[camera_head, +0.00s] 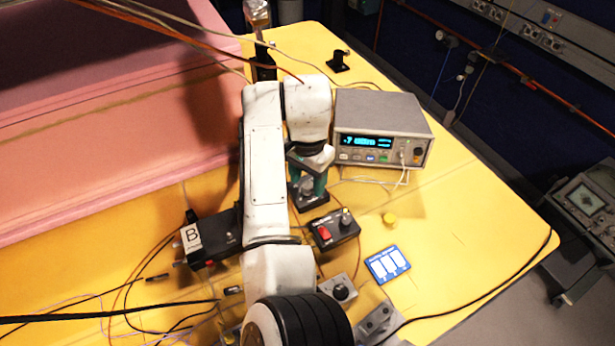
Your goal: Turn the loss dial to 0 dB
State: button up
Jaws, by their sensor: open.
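My gripper (308,186) points down at the table in front of the grey meter. Its teal fingers are open on either side of a small post-like part on a black base (314,203); contact cannot be told. A grey box with a round black dial (341,291) stands nearer, right of my arm. A black box (336,229) with a red switch and a dark knob stands between them. No dB scale is readable, so I cannot tell which control is the loss dial or its setting.
The grey meter (383,113) has a lit blue display, not clearly readable. A blue-and-white card (387,264) and a yellow cap (389,219) lie on the yellow table (470,225). A black box marked B (210,236) and cables lie left. Pink foam (100,130) borders the left.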

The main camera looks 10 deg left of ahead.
jog(key=shift+f, duration=0.3)
jog(key=shift+c, duration=0.3)
grip_shut()
jog(key=shift+r+n+p, duration=0.1)
jog(key=shift+n+p, duration=0.2)
jog(key=shift+p, duration=0.05)
jog(key=shift+d+r+n+p, duration=0.1)
jog(key=shift+n+p, duration=0.3)
jog(key=shift+p, duration=0.2)
jog(key=shift+n+p, duration=1.15)
jog(key=shift+n, duration=0.05)
jog(key=shift+n+p, duration=1.35)
jog(key=shift+n, duration=0.75)
